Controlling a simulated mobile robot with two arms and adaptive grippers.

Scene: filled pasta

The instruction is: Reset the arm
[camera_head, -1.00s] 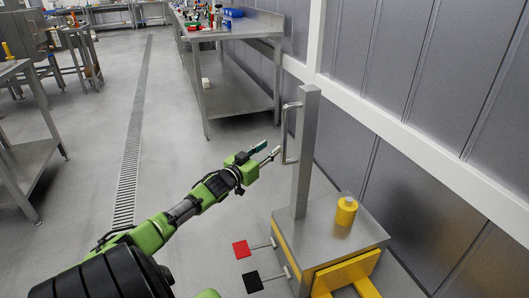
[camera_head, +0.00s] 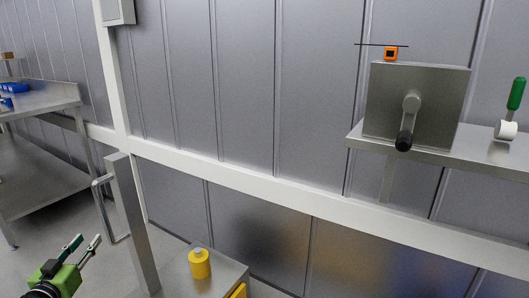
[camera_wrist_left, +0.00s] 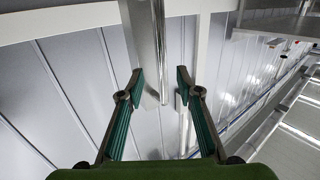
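My left gripper (camera_head: 84,246) is at the lower left of the head view, beside a grey metal post (camera_head: 134,222) with a bar handle (camera_head: 107,207). Its two fingers are spread apart with nothing between them. In the left wrist view the open fingers of my left gripper (camera_wrist_left: 158,88) show with the post (camera_wrist_left: 140,45) and handle (camera_wrist_left: 159,50) beyond them. I cannot tell how far apart gripper and handle are. My right gripper is in neither view.
A yellow cylinder (camera_head: 199,263) stands on the steel cart top (camera_head: 222,270). A wall shelf (camera_head: 480,147) at right holds a steel box with a black-knobbed crank (camera_head: 404,135), and a green-handled tool (camera_head: 515,95). A steel table (camera_head: 45,99) is at far left.

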